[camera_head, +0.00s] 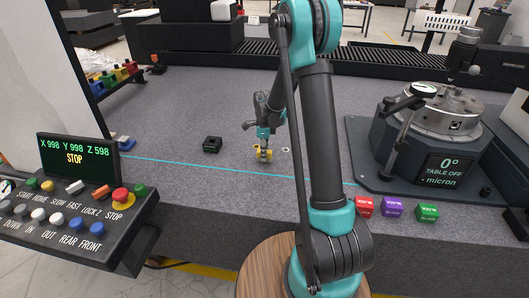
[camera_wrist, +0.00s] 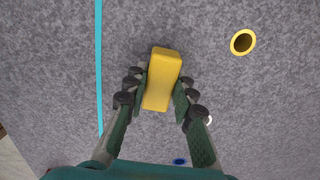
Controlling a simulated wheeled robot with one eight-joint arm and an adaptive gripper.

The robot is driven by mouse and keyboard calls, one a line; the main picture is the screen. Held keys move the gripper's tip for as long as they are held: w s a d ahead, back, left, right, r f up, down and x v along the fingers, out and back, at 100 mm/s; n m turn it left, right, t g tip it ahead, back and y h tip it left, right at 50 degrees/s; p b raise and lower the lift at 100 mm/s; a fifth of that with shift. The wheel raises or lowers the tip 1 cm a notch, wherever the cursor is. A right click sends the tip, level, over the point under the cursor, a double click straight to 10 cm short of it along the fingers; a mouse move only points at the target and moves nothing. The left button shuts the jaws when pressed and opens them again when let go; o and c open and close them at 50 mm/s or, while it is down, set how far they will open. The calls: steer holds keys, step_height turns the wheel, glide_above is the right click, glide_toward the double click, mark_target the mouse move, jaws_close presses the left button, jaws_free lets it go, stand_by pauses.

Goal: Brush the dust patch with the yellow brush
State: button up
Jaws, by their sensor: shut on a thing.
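The yellow brush (camera_wrist: 163,70) shows as a plain yellow block between the fingers of my gripper (camera_wrist: 162,84) in the wrist view. The fingers are shut on its two long sides. Its bristles are not visible. In the head view my gripper (camera_head: 264,147) is low over the grey granite bed (camera_head: 210,115), with a bit of the yellow brush (camera_head: 263,155) at its tips. I cannot tell whether the brush touches the granite. I cannot make out a dust patch in either view.
A yellow-rimmed hole (camera_wrist: 243,42) lies right of the brush; a cyan line (camera_wrist: 99,60) runs left. A small black block (camera_head: 212,144) sits left of my gripper. A gauge table (camera_head: 440,115) stands right. Red, purple and green blocks (camera_head: 393,207) lie near the front edge.

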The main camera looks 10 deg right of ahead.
steer(key=shift+f, duration=0.15)
steer(key=shift+s+d, duration=0.2)
steer(key=shift+d, duration=0.35)
steer(key=shift+s+d, duration=0.2)
steer(key=shift+d, duration=0.35)
steer(key=shift+w+a, duration=0.2)
steer(key=shift+a, duration=0.35)
steer(key=shift+w+a, duration=0.15)
steer(key=shift+a, duration=0.4)
jaws_close()
steer(key=shift+s+d, duration=0.15)
steer(key=shift+d, duration=0.4)
steer(key=shift+s+d, duration=0.15)
steer(key=shift+d, duration=0.4)
steer(key=shift+w+a+f, duration=0.1)
steer(key=shift+w+a, duration=0.1)
steer(key=shift+a, duration=0.35)
steer(key=shift+w+a+f, duration=0.1)
steer(key=shift+w+a, duration=0.05)
steer(key=shift+a, duration=0.4)
steer(key=shift+r, duration=0.1)
